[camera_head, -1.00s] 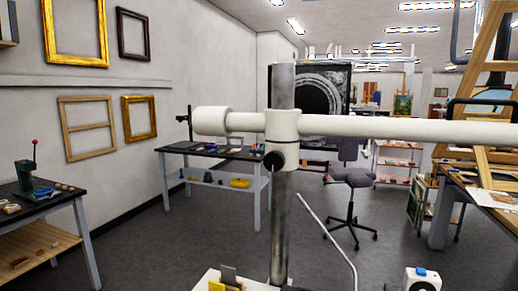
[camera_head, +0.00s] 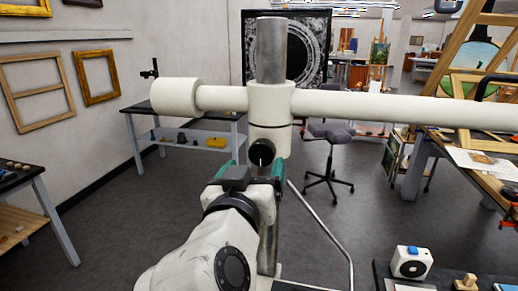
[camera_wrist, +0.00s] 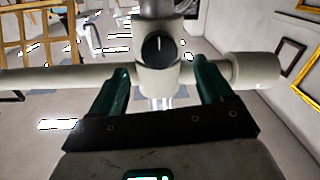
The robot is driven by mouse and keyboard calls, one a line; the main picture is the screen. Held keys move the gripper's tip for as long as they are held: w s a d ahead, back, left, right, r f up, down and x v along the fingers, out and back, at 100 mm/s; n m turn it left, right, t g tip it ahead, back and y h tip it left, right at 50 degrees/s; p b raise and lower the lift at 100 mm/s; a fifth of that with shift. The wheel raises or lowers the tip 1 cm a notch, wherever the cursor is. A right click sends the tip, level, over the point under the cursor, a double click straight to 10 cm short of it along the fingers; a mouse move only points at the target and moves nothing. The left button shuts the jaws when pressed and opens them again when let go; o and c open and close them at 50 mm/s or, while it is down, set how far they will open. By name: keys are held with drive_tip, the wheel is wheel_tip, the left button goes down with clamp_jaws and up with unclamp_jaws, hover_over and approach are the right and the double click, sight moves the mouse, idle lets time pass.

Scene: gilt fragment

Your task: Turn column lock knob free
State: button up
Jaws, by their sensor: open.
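The column lock knob (camera_head: 261,152) is a round black knob on the front of the white collar (camera_head: 270,105) around the grey metal column (camera_head: 271,50). In the wrist view the knob (camera_wrist: 158,47) shows a pale pointer line and lies beyond my fingertips, roughly midway between them. My gripper (camera_head: 250,170) has green fingers and is just below and in front of the knob in the head view. The wrist view shows my gripper (camera_wrist: 160,80) open and empty, with the fingers apart. The lower column is partly hidden by my arm.
A long white horizontal arm (camera_head: 400,106) runs through the collar, with a thick white end (camera_head: 177,97) at left. A dark-topped table (camera_head: 220,114) and a stool (camera_head: 331,132) stand behind. A white device with a blue top (camera_head: 411,263) is at lower right. Open floor lies at left.

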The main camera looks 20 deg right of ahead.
sight(261, 155)
drive_tip(key=p+x, duration=0.1)
drive_tip(key=x, duration=0.5)
drive_tip(key=shift+p, duration=0.3)
drive_tip(key=c, duration=1)
